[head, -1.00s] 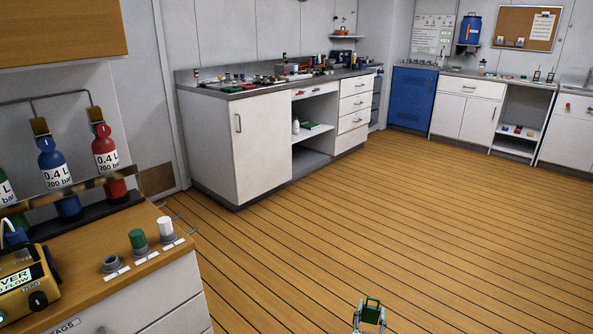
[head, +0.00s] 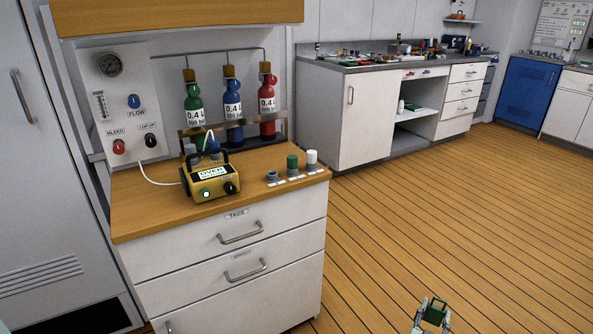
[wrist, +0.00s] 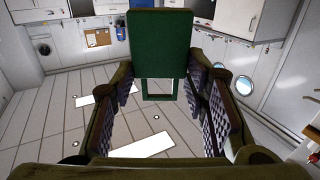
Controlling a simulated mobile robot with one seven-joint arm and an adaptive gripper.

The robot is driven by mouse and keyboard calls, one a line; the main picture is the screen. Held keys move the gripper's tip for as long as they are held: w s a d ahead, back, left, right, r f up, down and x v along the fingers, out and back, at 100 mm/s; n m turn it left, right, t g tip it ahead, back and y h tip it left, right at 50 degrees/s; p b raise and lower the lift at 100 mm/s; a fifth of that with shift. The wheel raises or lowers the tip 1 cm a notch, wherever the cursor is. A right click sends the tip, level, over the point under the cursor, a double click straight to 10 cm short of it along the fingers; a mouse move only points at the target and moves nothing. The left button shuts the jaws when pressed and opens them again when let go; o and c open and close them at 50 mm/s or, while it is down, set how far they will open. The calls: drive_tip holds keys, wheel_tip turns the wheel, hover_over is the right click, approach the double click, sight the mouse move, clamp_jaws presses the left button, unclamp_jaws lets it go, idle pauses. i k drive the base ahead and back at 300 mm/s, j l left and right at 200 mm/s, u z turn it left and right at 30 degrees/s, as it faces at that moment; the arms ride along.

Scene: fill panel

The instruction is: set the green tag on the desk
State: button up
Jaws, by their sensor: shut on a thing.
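My gripper (head: 432,312) is at the bottom right of the head view, over the open floor and apart from all furniture. It is shut on the green tag (wrist: 159,45), a flat green plate with an open frame at its lower end, held between the finger pads in the wrist view. The tag also shows as a small green piece in the head view (head: 434,315). The desk is probably the wooden-topped cabinet (head: 150,215) at the left, with drawers below, one labelled TAGS. The gripper is to the right of it.
On the wooden top stand a yellow meter (head: 211,183), a green knob-like piece (head: 292,164) and a white one (head: 311,158). Green, blue and red bottles (head: 267,105) stand behind. The left front of the top is bare. A cluttered grey-topped bench (head: 350,67) is farther back.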

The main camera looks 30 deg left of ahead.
sight(150, 202)
drive_tip(key=k+u, duration=0.35)
drive_tip(key=k+j+u, duration=0.1)
drive_tip(key=u, duration=1.5)
